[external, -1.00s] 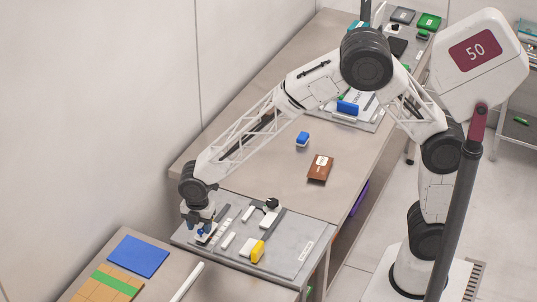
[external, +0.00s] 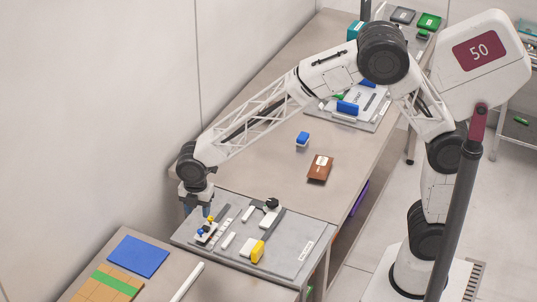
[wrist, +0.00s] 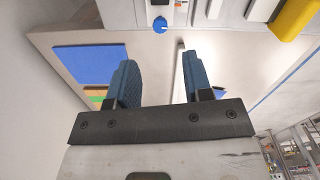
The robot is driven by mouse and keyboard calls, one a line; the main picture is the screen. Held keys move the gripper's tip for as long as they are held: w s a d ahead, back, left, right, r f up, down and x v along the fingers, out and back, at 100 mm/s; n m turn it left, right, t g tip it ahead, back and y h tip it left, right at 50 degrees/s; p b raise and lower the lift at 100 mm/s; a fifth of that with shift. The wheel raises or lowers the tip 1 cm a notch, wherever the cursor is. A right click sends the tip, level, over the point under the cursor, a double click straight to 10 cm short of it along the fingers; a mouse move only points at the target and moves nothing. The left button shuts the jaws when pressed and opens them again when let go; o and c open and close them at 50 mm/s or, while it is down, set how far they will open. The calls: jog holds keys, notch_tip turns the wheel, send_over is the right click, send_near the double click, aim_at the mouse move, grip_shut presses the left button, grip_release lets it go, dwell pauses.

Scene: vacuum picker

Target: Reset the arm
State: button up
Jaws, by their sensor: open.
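My gripper (external: 196,211) is at the far left end of my arm, pointing down above the left corner of a grey panel (external: 292,262). Its two blue fingers are apart with nothing between them, as the wrist view shows (wrist: 158,72). A small white block with blue knobs (external: 204,232) sits on the panel just below and to the right of the fingers, clear of them. One blue knob (wrist: 160,25) shows beyond the fingertips in the wrist view.
A yellow part (external: 257,251) and several white and grey pieces sit on the panel. A blue sheet (external: 138,256) lies on the near bench. Behind are a brown box (external: 320,168) and a blue-topped block (external: 302,139). A wall rises close on the left.

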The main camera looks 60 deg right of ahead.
jog(key=s+d+r+m+t, duration=0.1)
jog(key=s+d+r+m, duration=0.8)
jog(key=s+d+r, duration=0.6)
jog(key=s+d+r+m, duration=0.1)
jog(key=s+d+m, duration=0.4)
jog(key=s, duration=0.6)
jog(key=s+d+r+m+t, duration=0.1)
jog(key=s+d+m, duration=0.5)
jog(key=s, duration=0.5)
jog(key=shift+s+d+t, duration=0.15)
jog(key=shift+d+t, duration=0.15)
dwell(1.6)
